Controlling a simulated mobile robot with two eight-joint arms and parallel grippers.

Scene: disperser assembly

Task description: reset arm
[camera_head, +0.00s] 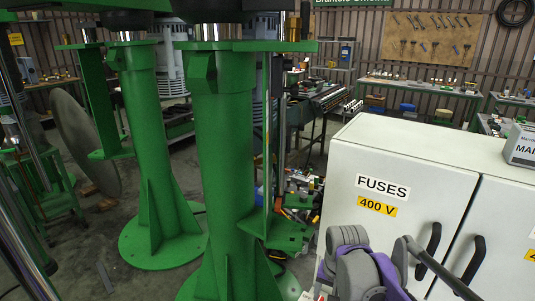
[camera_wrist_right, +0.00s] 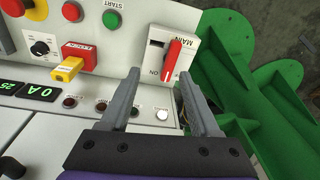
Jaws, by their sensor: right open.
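My right gripper (camera_wrist_right: 159,75) is open and empty in the right wrist view, its two grey fingers spread apart over a light control panel (camera_wrist_right: 150,95). A white MAIN switch box (camera_wrist_right: 157,38) with a red handle (camera_wrist_right: 172,60) lies just beyond the fingertips; the handle lies beside the ON mark. In the head view, purple and grey links of my right arm (camera_head: 355,265) show at the bottom right, in front of the white fuse cabinet (camera_head: 440,165). My left gripper does not show.
A red switch (camera_wrist_right: 78,55) with a yellow tag (camera_wrist_right: 67,69), a green START button (camera_wrist_right: 111,19) and several indicator lamps are on the panel. Green metal pillars (camera_head: 225,150) stand left of the cabinet. A box marked MAI (camera_head: 522,147) stands on the cabinet's top.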

